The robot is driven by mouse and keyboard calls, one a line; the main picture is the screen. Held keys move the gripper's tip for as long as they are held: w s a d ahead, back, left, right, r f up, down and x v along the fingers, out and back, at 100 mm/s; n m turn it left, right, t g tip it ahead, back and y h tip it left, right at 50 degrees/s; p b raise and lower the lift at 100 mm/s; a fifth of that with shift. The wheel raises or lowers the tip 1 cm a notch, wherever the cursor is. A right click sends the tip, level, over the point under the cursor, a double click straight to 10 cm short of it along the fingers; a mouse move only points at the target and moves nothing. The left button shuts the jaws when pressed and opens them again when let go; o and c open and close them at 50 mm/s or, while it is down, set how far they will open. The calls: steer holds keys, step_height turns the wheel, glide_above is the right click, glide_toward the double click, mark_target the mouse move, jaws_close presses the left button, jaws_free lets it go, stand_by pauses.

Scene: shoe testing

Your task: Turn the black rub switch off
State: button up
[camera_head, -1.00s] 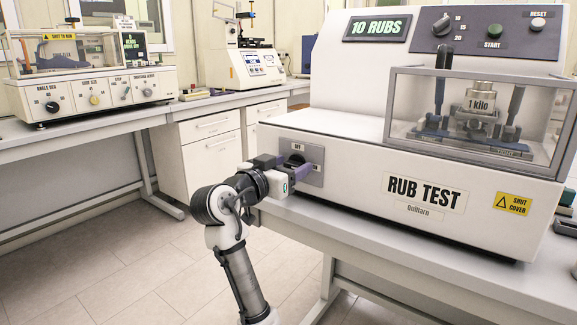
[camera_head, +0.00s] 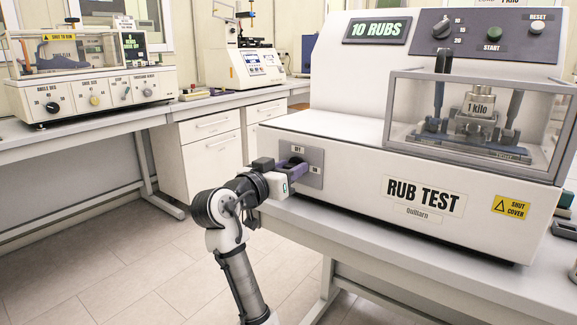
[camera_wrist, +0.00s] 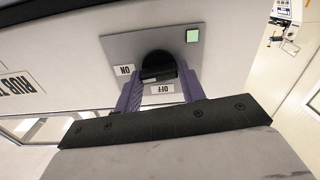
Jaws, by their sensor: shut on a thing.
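The black rub switch (camera_wrist: 157,60) sits on a grey plate (camera_wrist: 118,48) at the left of the rub test machine's front (camera_head: 345,185). In the wrist view, my gripper (camera_wrist: 161,78) has its purple fingers on either side of the switch's dark handle, shut on it. The ON label (camera_wrist: 124,70) is to the left and the OFF label (camera_wrist: 162,89) lies between the fingers; both read upside down. In the head view, my gripper (camera_head: 297,168) covers much of the switch. Which way the handle points is unclear.
A clear cover (camera_head: 548,95) encloses the 1 kilo weight (camera_head: 479,103). The display (camera_head: 376,30) reads 10 RUBS. Another tester (camera_head: 90,85) stands at the left.

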steer(key=n+p, duration=0.3)
steer(key=n, duration=0.1)
steer(key=shift+r+p, duration=0.15)
steer(key=shift+p, duration=0.15)
steer(key=n+p, duration=0.4)
steer(key=shift+a+n, duration=0.1)
steer(key=shift+n, duration=0.3)
steer(key=n+p, duration=0.4)
steer(key=p, duration=0.1)
steer(key=shift+n, duration=0.3)
steer(key=shift+f+n+p, duration=0.15)
steer(key=shift+n+p, duration=0.65)
steer(key=shift+n, duration=0.05)
steer(key=shift+f+n+p, duration=0.15)
steer(key=shift+n+p, duration=0.65)
steer(key=shift+n, duration=0.05)
steer(key=o, duration=0.9)
steer(key=shift+o, duration=0.2)
steer(key=shift+a, duration=0.1)
